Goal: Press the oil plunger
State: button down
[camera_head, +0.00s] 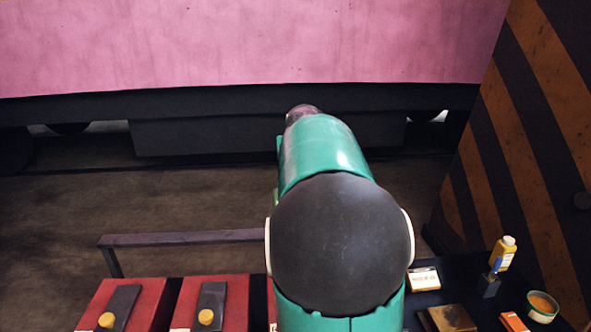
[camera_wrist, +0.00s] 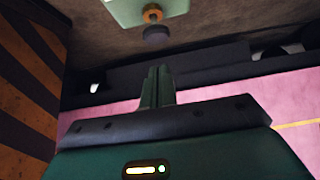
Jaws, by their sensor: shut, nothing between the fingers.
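In the wrist view, which is turned upside down, a dark round knob (camera_wrist: 155,34) sits on an orange collar (camera_wrist: 152,14) on a pale green box (camera_wrist: 135,11); this looks like the oil plunger. The box is partly cut off by the top edge. My gripper (camera_wrist: 158,70) has its two fingers together with nothing between them. The fingertips point toward the knob, with a visible gap in the picture; the true distance is unclear. In the head view, my arm hides my gripper and I cannot make out the plunger.
In the head view, red blocks (camera_head: 233,290) with yellow knobs are at the lower left. A yellow bottle (camera_head: 503,253), an orange-filled tin (camera_head: 541,306) and a label card (camera_head: 424,279) are at the lower right. A striped panel (camera_head: 530,150) stands right; a pink vehicle side (camera_head: 240,45) lies behind.

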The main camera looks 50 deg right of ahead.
jog(key=shift+v, duration=2.25)
